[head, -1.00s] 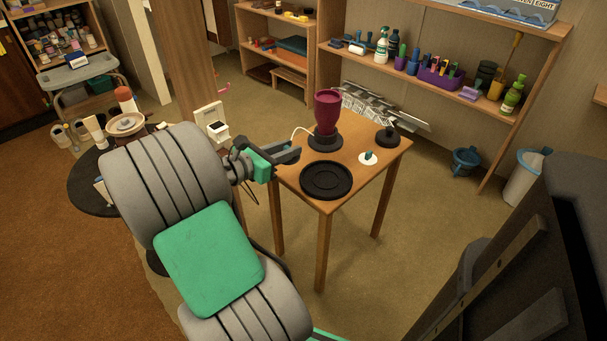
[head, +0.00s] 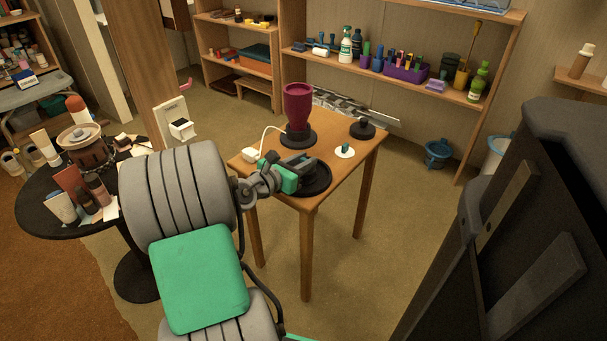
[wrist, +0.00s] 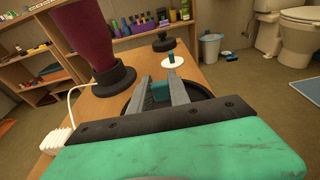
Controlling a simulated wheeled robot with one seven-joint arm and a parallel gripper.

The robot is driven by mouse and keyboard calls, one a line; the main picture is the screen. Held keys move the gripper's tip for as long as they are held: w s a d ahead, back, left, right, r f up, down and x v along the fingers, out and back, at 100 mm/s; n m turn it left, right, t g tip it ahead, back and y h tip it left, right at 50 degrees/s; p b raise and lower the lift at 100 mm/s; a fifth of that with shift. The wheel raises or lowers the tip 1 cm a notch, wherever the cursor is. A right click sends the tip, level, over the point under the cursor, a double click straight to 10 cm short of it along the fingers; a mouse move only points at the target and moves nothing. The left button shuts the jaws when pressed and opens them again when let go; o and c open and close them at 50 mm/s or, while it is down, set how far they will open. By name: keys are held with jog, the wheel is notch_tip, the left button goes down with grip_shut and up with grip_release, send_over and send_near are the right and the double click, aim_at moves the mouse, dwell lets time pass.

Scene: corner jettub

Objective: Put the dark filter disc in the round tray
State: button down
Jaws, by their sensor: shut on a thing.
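The round tray (head: 320,187) is black and lies on the small wooden table, partly hidden by my gripper. My gripper (head: 308,165) is over it, low down. In the wrist view its two grey fingers (wrist: 159,78) are shut on a teal handle (wrist: 160,91). I take this to be the handle of the dark filter disc; dark material shows just below it, mostly hidden by the fingers. The tray's rim (wrist: 203,88) shows around the fingers. I cannot tell whether the disc touches the tray.
A maroon vessel on a dark base (head: 298,110) stands behind the tray. A white disc with a teal knob (head: 344,152) and a dark knobbed disc (head: 366,131) lie at the table's right. A white plug-like block with a cable (head: 250,155) is at the left edge.

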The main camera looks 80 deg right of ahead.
notch_tip(320, 180, down, 3)
jog(key=shift+r+b, duration=0.2)
jog(key=shift+b, duration=0.3)
jog(key=shift+r, duration=0.2)
jog(key=shift+f+p, duration=0.1)
jog(key=shift+p, duration=0.2)
jog(key=c, duration=1.2)
grip_release()
jog(key=shift+c, duration=0.2)
